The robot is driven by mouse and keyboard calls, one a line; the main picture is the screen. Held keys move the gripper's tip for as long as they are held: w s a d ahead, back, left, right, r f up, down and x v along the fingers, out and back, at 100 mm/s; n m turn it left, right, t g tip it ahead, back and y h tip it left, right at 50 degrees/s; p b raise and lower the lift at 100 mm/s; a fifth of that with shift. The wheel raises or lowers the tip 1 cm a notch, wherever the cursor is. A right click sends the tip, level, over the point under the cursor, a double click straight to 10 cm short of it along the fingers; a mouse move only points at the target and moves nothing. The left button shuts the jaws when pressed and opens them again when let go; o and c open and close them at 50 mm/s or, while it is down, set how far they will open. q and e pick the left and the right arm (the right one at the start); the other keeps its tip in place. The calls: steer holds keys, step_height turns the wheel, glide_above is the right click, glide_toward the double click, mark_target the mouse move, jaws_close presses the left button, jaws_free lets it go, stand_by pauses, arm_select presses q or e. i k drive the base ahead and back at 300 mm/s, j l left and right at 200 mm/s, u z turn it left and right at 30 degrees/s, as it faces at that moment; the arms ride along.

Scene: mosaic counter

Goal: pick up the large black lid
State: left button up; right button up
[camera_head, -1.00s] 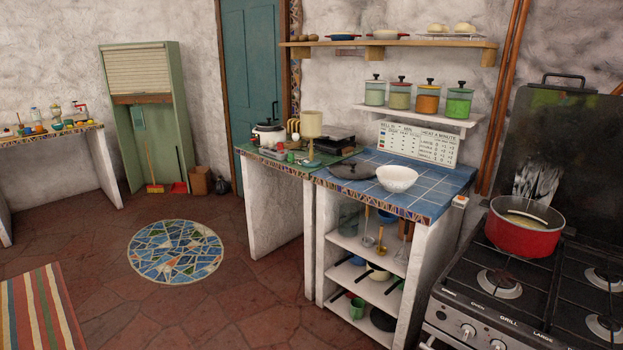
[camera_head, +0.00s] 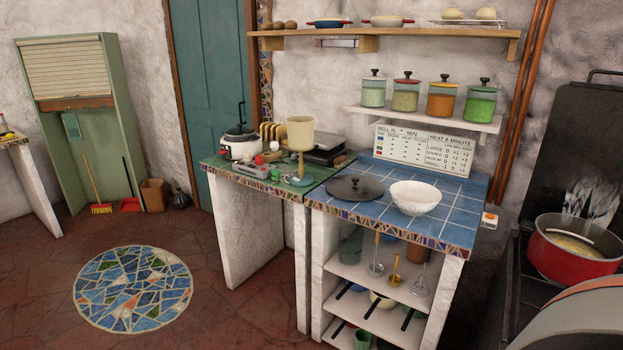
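The large black lid (camera_head: 354,188) lies flat on the blue tiled counter, near its left front edge, with its knob up. It is just left of a white speckled bowl (camera_head: 414,198); from this angle I cannot tell whether they touch. Neither gripper shows in the head view. A curved grey and orange part at the lower right corner looks like part of my own body.
The blue tiled counter (camera_head: 462,205) has bare room behind and right of the bowl. A green counter (camera_head: 218,162) with a cooker and a beige cup-shaped stand (camera_head: 300,133) adjoins at left. A red pot (camera_head: 572,255) sits on the stove at right. Floor is clear at left.

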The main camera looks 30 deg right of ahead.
mark_target(349, 188)
steer(key=i+z, duration=0.2)
steer(key=i, duration=0.2)
steer(key=i+j+z, duration=0.25)
steer(key=i, duration=0.15)
steer(key=i+j+z, duration=0.2)
steer(key=i, duration=0.2)
steer(key=i+j+z, duration=0.1)
steer(key=z, duration=0.25)
steer(key=i+j+z, duration=0.45)
steer(key=z, duration=0.2)
